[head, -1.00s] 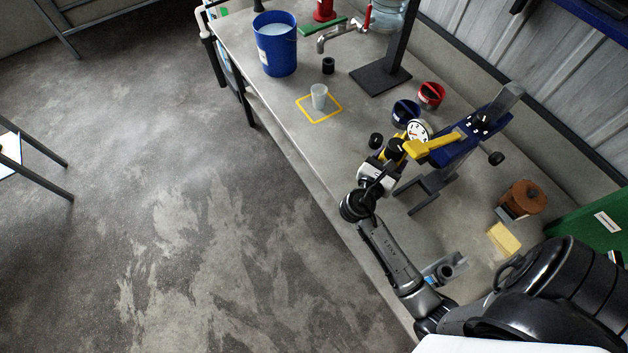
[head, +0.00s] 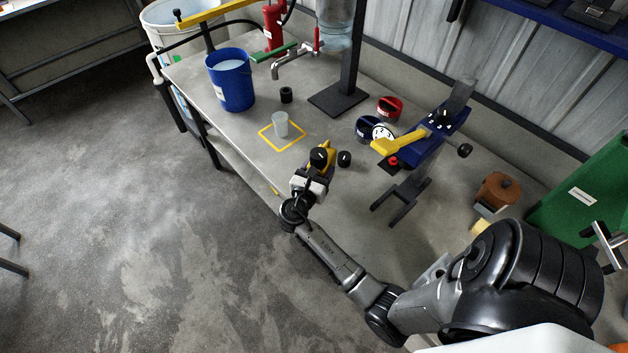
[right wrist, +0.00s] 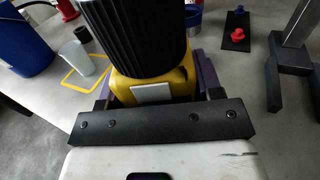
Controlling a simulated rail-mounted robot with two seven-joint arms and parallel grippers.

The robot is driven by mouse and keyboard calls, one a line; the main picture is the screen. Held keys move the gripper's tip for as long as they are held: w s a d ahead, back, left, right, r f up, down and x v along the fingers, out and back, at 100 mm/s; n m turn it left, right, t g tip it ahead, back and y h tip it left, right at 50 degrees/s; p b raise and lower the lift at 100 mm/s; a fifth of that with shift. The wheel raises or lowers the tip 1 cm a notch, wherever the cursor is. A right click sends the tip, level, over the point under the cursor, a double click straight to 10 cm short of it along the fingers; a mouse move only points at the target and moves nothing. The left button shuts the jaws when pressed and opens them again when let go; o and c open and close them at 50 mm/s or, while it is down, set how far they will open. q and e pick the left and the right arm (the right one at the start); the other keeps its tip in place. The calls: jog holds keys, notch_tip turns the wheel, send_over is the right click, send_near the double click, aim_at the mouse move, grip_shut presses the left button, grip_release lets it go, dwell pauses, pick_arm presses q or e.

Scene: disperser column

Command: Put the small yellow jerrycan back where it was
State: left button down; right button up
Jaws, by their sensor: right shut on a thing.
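The small yellow jerrycan (head: 329,154) with a large black cap is held in my right gripper (head: 318,176), left of the dispersing stand and near the bench's front edge. In the right wrist view its yellow body (right wrist: 152,82) sits between the gripper's fingers, under the ribbed black cap (right wrist: 135,32). The jerrycan looks upright; its base is hidden, so I cannot tell if it touches the bench. My left gripper is not in view.
A translucent cup (head: 281,124) stands inside a yellow outlined square (head: 262,134). A black round piece (head: 344,159) is close right of the jerrycan. The blue stand (head: 428,140), blue bucket (head: 231,85) and red pot (head: 390,106) are nearby. Bench is clear between jerrycan and stand legs.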

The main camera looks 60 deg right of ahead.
jog(key=shift+w+a+f, duration=0.1)
jog(key=shift+w+f, duration=0.3)
jog(key=shift+w, duration=0.4)
jog(key=shift+f+b, duration=0.75)
jog(key=shift+f, duration=1.25)
jog(key=shift+f, duration=0.1)
jog(key=o, duration=1.5)
jog(key=shift+o, duration=0.2)
